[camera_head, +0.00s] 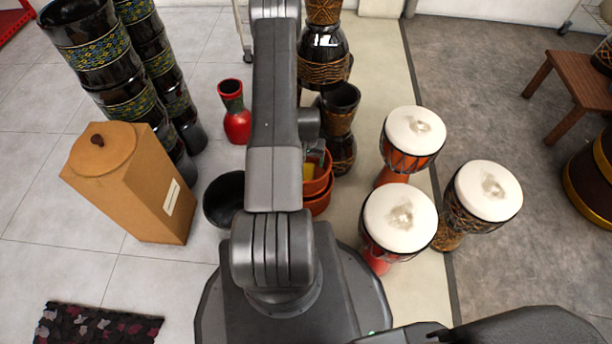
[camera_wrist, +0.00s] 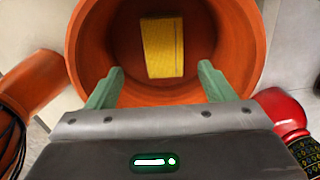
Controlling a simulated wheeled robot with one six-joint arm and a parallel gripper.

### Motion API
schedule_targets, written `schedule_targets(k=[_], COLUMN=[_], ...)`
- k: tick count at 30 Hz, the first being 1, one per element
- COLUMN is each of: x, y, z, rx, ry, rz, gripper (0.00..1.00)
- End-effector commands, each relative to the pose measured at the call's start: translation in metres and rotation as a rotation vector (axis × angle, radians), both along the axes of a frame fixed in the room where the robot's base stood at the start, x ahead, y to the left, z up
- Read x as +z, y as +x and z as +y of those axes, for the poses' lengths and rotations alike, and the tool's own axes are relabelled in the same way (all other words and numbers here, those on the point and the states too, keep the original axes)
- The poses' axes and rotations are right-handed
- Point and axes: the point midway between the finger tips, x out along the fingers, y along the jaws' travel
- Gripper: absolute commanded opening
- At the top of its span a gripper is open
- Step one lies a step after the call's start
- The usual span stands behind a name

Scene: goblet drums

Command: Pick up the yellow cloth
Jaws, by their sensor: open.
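The yellow cloth (camera_wrist: 163,47) lies inside an orange bowl-like pot (camera_wrist: 88,45) in the wrist view, against its inner floor. In the head view a small part of the yellow cloth (camera_head: 308,172) shows inside the orange pot (camera_head: 322,182), partly hidden by my arm. My gripper (camera_wrist: 158,78) is open, with its two green fingers apart at the near side of the pot's opening. The cloth is beyond the fingertips, roughly between them in the picture, and nothing is held. The gripper is mostly hidden behind my arm in the head view.
A black bowl (camera_head: 225,198) stands left of the orange pot. A red vase (camera_head: 235,112) and dark drums (camera_head: 340,115) stand behind. White-topped drums (camera_head: 400,218) stand to the right, and a tan box (camera_head: 135,185) to the left.

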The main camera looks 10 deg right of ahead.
Motion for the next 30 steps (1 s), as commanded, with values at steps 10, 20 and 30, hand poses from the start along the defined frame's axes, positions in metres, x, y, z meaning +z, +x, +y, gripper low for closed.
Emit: schedule_targets(k=[10, 20, 30], x=[-0.027, -0.065, -0.064], y=[-0.001, -0.002, -0.002], z=[0.003, 0.007, 0.007], rx=[0.001, 0.0, 0.0], ry=[0.0, -0.001, 0.0], rz=[0.0, -0.002, -0.001], gripper=[0.75, 0.75, 0.42])
